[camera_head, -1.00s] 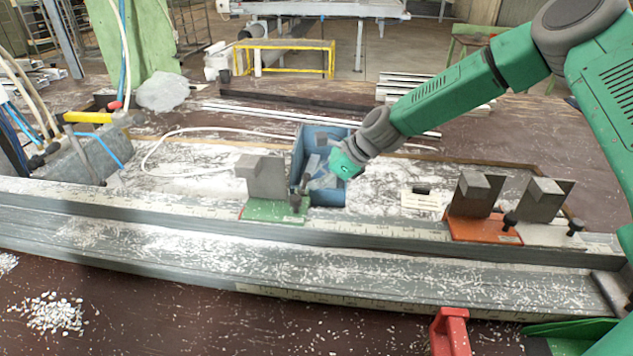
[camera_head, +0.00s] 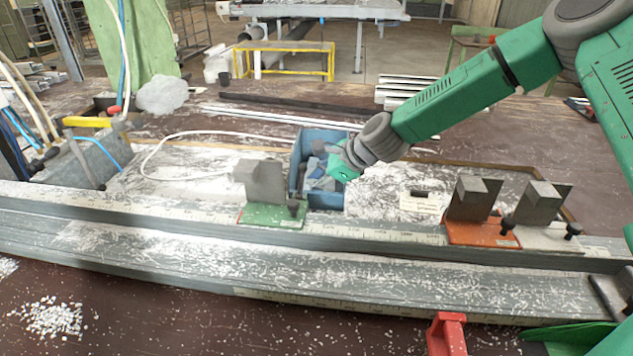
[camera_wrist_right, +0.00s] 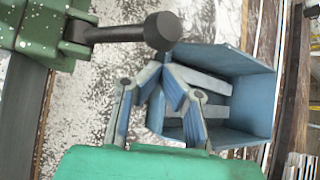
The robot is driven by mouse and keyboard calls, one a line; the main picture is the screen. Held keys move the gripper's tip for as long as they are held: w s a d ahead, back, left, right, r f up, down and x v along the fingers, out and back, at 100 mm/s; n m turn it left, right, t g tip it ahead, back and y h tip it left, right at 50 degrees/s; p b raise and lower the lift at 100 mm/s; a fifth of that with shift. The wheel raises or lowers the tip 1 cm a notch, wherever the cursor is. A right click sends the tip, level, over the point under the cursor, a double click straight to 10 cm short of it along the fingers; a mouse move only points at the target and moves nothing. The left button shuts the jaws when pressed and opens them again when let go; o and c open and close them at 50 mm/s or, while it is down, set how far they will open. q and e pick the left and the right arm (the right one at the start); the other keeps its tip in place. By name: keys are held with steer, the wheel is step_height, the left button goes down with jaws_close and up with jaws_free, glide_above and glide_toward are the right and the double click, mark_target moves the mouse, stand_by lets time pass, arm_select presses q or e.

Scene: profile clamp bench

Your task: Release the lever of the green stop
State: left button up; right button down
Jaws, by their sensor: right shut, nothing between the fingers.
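The green stop (camera_head: 272,215) sits on the long grey rail, with a grey block (camera_head: 262,182) standing on it. Its black-knobbed lever (camera_head: 293,208) is at the stop's right side. In the right wrist view the lever (camera_wrist_right: 130,32) reaches right from the green stop (camera_wrist_right: 38,28) and ends in a round knob. My right gripper (camera_head: 318,172) is just right of and behind the stop, over a blue bin. In the wrist view its fingers (camera_wrist_right: 163,78) are shut and empty, with their tips just below the knob; I cannot tell whether they touch. My left gripper is out of view.
The blue bin (camera_wrist_right: 250,90) is beside the gripper and holds grey pieces. An orange stop (camera_head: 480,232) and a white stop (camera_head: 548,238) with similar blocks and levers stand farther right on the rail. A red handle (camera_head: 447,335) rises at the front. White chips litter the bench.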

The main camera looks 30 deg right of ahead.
steer(key=r+t+b, duration=0.1)
steer(key=s+r+n+t+h+b, duration=0.1)
steer(key=r+n+t+h+b, duration=0.1)
steer(key=shift+s+a+r+t, duration=0.15)
steer(key=shift+a+r+t, duration=0.1)
steer(key=shift+a+t, duration=0.15)
steer(key=shift+a, duration=0.1)
stand_by(0.4)
steer(key=shift+b, duration=0.35)
